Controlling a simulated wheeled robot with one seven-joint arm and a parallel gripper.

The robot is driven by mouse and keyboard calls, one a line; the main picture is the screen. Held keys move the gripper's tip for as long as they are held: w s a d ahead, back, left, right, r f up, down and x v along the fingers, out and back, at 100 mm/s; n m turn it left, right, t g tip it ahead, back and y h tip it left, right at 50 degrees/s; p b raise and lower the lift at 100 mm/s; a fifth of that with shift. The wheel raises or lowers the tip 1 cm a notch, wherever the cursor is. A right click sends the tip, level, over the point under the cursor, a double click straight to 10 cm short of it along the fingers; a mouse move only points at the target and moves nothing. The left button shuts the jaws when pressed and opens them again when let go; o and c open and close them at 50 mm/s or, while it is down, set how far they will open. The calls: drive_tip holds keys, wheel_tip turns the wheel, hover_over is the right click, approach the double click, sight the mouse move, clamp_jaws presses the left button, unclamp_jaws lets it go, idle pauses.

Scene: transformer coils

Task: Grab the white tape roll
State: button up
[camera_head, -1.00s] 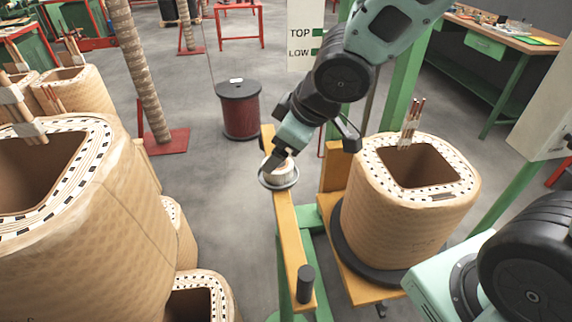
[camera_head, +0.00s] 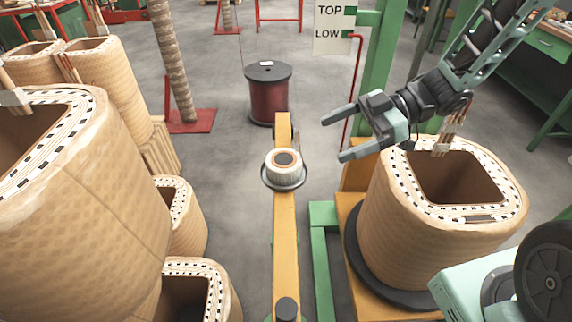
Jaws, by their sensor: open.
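The white tape roll (camera_head: 284,165) has a brown core and sits flat on a round dark dish (camera_head: 284,184). The dish is on the narrow yellow beam (camera_head: 285,245) near the middle of the view. My gripper (camera_head: 332,137) is open and empty, up and to the right of the roll. Its two fingers point left and stand apart from the roll.
A large tan coil (camera_head: 440,245) with upright copper leads stands close at the right. Several more coils (camera_head: 90,200) crowd the left. A dark red drum (camera_head: 268,98) stands on the floor behind the beam. A black peg (camera_head: 287,309) rises from the beam's near end.

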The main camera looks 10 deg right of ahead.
approach(274, 164)
drive_tip(key=a+f, duration=0.1)
drive_tip(key=a, duration=0.1)
drive_tip(key=w+a+f, duration=0.1)
drive_tip(key=a, duration=0.1)
drive_tip(key=shift+w+f+b, duration=0.25)
drive_tip(key=shift+f+b, duration=0.15)
drive_tip(key=x, duration=0.5)
drive_tip(key=shift+s+a+f, duration=0.15)
drive_tip(key=shift+s+a, duration=0.05)
drive_tip(key=c, duration=1.1)
